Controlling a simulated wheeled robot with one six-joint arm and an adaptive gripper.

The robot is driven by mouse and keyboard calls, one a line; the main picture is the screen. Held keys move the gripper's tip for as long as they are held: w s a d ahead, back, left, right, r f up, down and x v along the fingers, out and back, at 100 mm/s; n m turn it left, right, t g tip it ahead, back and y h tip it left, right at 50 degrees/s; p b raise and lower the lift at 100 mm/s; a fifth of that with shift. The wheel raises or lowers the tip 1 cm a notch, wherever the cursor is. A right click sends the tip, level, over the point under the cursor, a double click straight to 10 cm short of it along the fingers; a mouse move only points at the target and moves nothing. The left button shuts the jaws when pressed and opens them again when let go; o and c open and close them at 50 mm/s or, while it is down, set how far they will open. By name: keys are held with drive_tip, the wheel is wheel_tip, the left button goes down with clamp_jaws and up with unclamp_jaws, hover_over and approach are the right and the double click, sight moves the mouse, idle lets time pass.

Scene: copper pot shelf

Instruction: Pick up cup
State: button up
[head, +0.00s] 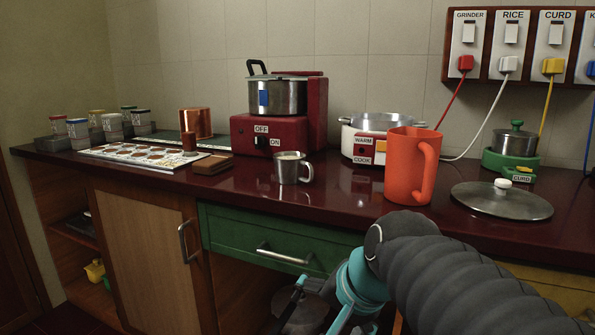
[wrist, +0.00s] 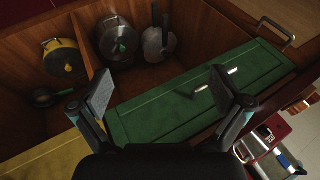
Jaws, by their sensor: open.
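A small steel cup (head: 290,168) with a handle on its right and pale contents stands upright on the dark red counter (head: 330,205), near the middle. A larger orange mug (head: 405,165) stands upright to its right, handle also on the right. My gripper (head: 318,303) is low in front of the counter, below its front edge and near the green drawer, apart from both cups. In the wrist view my gripper (wrist: 163,90) is open with nothing between its fingers. Neither cup can be made out clearly in the wrist view.
A copper tumbler (head: 196,123) is at left. The green drawer (head: 265,238) has a protruding handle. Pans (wrist: 115,42) sit in open shelves below.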

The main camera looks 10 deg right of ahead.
drive_tip(key=w+d+r+m+t+y, duration=0.1)
drive_tip(key=w+r+m+t+y, duration=0.1)
drive_tip(key=w+r+m, duration=0.8)
drive_tip(key=m+t+y, duration=0.3)
drive_tip(key=m, duration=0.8)
approach(299, 160)
drive_tip(key=shift+s+f+b, duration=0.15)
drive_tip(key=shift+s+b, duration=0.2)
drive_tip(key=shift+s, duration=0.05)
drive_tip(key=x, duration=0.8)
drive_tip(key=shift+w, duration=0.3)
drive_tip(key=shift+w+d+b+x, duration=0.1)
drive_tip(key=shift+d+b+x, duration=0.1)
drive_tip(key=shift+x, duration=1.1)
drive_tip(key=shift+w+d+b+x, duration=0.1)
drive_tip(key=shift+w+b+x, duration=0.05)
drive_tip(key=shift+x, duration=1.2)
drive_tip(key=c, duration=1.7)
drive_tip(key=shift+r, duration=0.3)
